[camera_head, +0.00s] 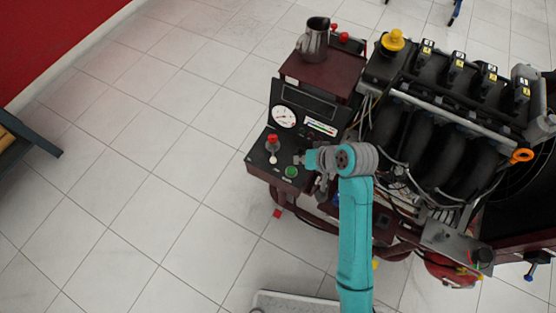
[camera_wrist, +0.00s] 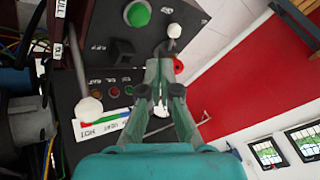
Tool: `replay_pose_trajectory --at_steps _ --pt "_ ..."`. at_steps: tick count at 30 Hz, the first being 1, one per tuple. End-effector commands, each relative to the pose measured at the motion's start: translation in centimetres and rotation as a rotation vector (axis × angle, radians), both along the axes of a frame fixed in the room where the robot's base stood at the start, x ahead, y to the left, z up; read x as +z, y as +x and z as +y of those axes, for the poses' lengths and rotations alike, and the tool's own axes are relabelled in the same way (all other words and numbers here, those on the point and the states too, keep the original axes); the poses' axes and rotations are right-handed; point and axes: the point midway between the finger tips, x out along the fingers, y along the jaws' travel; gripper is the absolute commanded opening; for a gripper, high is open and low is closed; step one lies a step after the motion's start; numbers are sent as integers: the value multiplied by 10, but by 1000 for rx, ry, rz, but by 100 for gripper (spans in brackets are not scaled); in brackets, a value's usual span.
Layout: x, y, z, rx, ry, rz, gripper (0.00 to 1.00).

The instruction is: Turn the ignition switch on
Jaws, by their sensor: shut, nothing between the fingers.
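The control panel (camera_head: 262,164) of the engine trainer is in the head view, with a green button (camera_head: 291,171) and a red-topped knob (camera_head: 272,140). In the wrist view the panel shows the green button (camera_wrist: 138,13), a black square switch (camera_wrist: 122,52) beside faint lettering, and a small lever with a pale round tip (camera_wrist: 174,31). I cannot tell for certain which is the ignition switch. My gripper (camera_wrist: 164,50) is shut and empty, its fingertips close to the lever and right of the black switch; contact is unclear. In the head view my gripper (camera_head: 301,159) is over the panel's right part.
A round gauge (camera_head: 284,117) stands behind the panel. A metal jug (camera_head: 314,40) stands on a dark red shelf (camera_head: 322,74). The engine (camera_head: 440,130) with hoses and wires lies right of my arm. The tiled floor (camera_head: 150,180) to the left is clear.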

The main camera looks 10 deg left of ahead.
Motion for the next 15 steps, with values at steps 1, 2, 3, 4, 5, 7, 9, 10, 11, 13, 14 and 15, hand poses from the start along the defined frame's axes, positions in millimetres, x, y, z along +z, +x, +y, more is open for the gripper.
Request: replay_pose_trajectory --at_steps 1,2,3,4,5,7,9,10,11,13,14,15 --pt "1 1 1 2 0 2 0" --pt "1 1 1 5 0 4 0" --pt "1 1 1 5 -1 4 0" --pt "1 1 1 5 -1 4 0" --pt "1 1 1 5 -1 4 0" --pt "1 1 1 5 0 4 0" --pt "1 1 1 4 0 4 0" --pt "1 1 1 4 0 4 0" --pt "1 1 1 4 0 4 0" --pt "-1 1 2 4 0 5 0" --pt "-2 2 3 4 0 5 0" --pt "-5 2 4 5 -1 6 0"
